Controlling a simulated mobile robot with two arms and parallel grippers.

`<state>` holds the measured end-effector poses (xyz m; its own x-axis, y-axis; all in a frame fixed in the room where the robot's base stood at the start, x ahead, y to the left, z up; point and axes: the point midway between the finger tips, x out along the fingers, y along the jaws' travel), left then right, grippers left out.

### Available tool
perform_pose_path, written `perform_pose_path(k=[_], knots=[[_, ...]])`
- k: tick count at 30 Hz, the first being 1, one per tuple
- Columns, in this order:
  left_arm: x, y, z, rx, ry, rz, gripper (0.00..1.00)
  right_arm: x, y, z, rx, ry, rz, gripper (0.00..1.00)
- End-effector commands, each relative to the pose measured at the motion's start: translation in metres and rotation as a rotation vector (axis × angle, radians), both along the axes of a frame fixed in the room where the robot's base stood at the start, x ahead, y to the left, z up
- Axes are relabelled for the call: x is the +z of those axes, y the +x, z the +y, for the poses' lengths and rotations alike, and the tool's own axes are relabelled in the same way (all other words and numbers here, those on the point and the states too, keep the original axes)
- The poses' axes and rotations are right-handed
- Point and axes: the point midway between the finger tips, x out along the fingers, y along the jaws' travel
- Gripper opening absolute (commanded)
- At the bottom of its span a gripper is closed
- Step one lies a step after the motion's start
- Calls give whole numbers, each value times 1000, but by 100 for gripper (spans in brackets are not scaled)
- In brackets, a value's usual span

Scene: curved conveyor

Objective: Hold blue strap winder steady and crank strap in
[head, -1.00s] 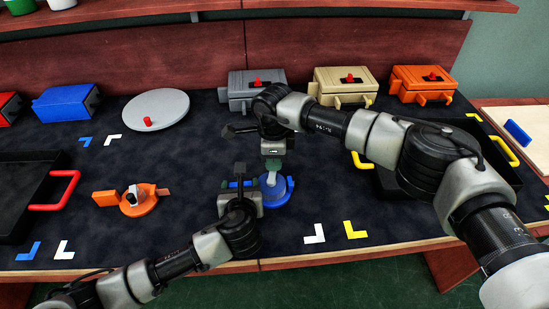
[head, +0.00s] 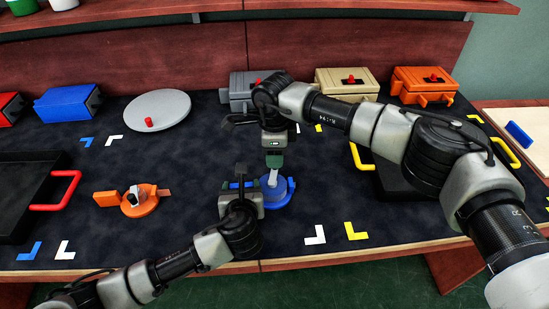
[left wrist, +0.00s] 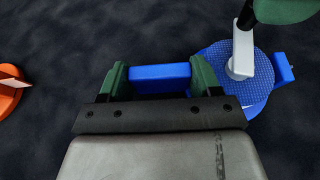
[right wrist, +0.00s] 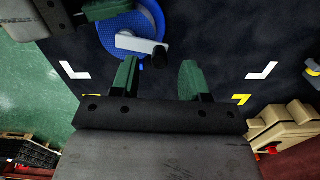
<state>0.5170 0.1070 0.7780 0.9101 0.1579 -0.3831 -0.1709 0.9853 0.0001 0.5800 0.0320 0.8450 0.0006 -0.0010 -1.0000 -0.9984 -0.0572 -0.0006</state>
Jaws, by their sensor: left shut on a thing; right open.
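The blue strap winder (head: 284,193) lies on the dark mat, a round disc with a grey crank arm (head: 273,178) on top. My left gripper (left wrist: 160,75) is shut on the winder's blue side bar (left wrist: 160,78), one green finger on each side. My right gripper (right wrist: 157,75) is open and empty. In the right wrist view, the crank with its dark knob (right wrist: 160,56) lies beyond its fingertips, near the left finger. In the head view the right gripper (head: 274,160) is above and behind the crank. Contact with the crank cannot be told.
An orange winder (head: 138,203) lies to the left. A black tray with a red handle (head: 66,190) is at far left; another with yellow handles (head: 361,157) is behind my right arm. Boxes and a grey disc (head: 156,110) stand at the back.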

Motion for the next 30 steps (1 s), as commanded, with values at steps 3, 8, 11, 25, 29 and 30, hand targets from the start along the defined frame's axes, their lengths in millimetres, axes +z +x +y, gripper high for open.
perform_pose_path(k=[3,8,11,25,29,30], knots=[[-1,0,0,1,0,1,26,29,1,0,1,2,-5,45],[-1,0,0,1,0,1,26,61,1,0,1,1,-4,45],[-1,0,0,1,0,1,26,77,0,0,1,2,-2,45],[0,0,0,1,0,1,26,94,0,0,1,1,0,45],[0,0,0,1,0,0,65,94,0,0,1,1,0,45],[0,0,0,1,0,0,71,94,0,0,1,1,0,45]])
